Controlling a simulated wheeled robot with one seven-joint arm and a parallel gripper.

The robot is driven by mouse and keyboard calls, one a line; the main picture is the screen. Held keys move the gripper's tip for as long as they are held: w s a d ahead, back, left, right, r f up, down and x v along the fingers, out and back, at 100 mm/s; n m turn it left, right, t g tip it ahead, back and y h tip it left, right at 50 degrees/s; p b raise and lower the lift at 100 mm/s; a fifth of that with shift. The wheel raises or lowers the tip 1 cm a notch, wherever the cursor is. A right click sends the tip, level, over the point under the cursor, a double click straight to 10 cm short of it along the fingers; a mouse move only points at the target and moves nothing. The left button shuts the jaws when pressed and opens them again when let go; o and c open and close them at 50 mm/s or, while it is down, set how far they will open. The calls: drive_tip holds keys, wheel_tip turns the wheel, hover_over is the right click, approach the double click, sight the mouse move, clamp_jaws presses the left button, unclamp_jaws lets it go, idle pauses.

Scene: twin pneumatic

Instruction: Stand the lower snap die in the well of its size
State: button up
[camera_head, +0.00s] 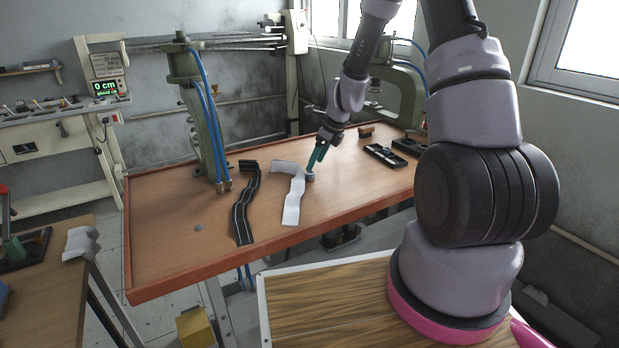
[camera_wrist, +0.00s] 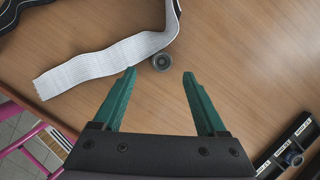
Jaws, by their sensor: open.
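A small grey round die (camera_wrist: 162,62) with a hollow centre lies on the wooden table beside the white webbing strap, just beyond my fingertips in the wrist view. In the head view a small grey piece (camera_head: 310,177) shows at the tip of my gripper (camera_head: 313,165). My gripper (camera_wrist: 159,72) has its two teal fingers apart and nothing between them. A black tray (camera_wrist: 297,143) with white labels and a round piece (camera_wrist: 292,158) in it is cut off at the lower right of the wrist view. The head view shows a black tray (camera_head: 374,154) farther right; its wells are too small to tell.
A white strap (camera_head: 293,205) and a black striped strap (camera_head: 243,210) lie on the table (camera_head: 165,245). A green press (camera_head: 190,100) with blue hoses stands at the left. Bare table lies right of the die.

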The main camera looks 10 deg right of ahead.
sight(312, 174)
drive_tip(key=x, duration=0.5)
drive_tip(key=shift+w+d, duration=0.1)
drive_tip(key=shift+r, duration=0.1)
clamp_jaws()
drive_tip(key=shift+r, duration=0.1)
